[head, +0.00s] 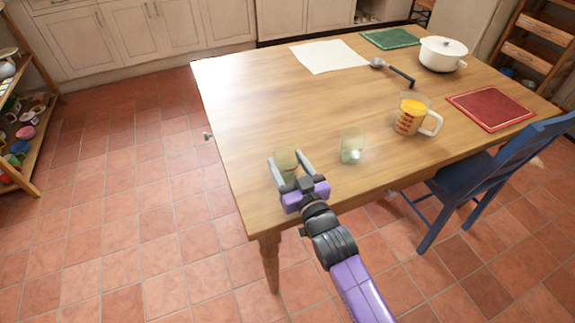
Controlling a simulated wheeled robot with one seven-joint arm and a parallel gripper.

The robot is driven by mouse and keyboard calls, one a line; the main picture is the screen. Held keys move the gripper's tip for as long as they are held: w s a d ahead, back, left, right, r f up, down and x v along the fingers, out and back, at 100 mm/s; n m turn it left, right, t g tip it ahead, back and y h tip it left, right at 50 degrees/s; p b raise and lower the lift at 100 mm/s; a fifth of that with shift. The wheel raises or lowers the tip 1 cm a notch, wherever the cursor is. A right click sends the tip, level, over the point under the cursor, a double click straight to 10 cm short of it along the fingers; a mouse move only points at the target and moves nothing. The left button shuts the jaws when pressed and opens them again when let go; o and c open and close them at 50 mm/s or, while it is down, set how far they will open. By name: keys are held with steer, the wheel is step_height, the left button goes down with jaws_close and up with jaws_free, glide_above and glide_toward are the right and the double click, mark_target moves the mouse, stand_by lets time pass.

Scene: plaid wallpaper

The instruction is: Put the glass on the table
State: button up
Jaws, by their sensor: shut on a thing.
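My gripper (288,168) is at the near left part of the wooden table (260,100). It is shut on a greenish see-through glass (286,157), whose top shows between the two grey fingers. The gripper's purple body hides the lower part of this glass, so I cannot tell whether its base touches the table. A second, similar pale green glass (352,146) stands upright on the table, to the right of my gripper and apart from it.
A measuring jug (408,122) with orange contents stands right of the second glass. A blue chair (482,172) stands at the right edge. The table's left middle is clear.

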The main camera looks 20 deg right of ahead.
steer(key=shift+f, duration=0.2)
steer(key=o, duration=1.5)
steer(key=shift+o, duration=0.2)
steer(key=shift+r, duration=0.15)
steer(key=s, duration=1.2)
steer(key=shift+b, duration=0.4)
steer(key=s+f+g, duration=0.1)
steer(key=s+f, duration=0.2)
steer(key=s, duration=1.3)
steer(key=s+r+g, duration=0.1)
steer(key=s+r, duration=0.2)
steer(key=s, duration=0.5)
steer(key=s+r+g, duration=0.1)
steer(key=s+r, duration=0.2)
steer(key=s, duration=0.4)
steer(key=shift+s+r, duration=0.15)
steer(key=shift+s, duration=0.2)
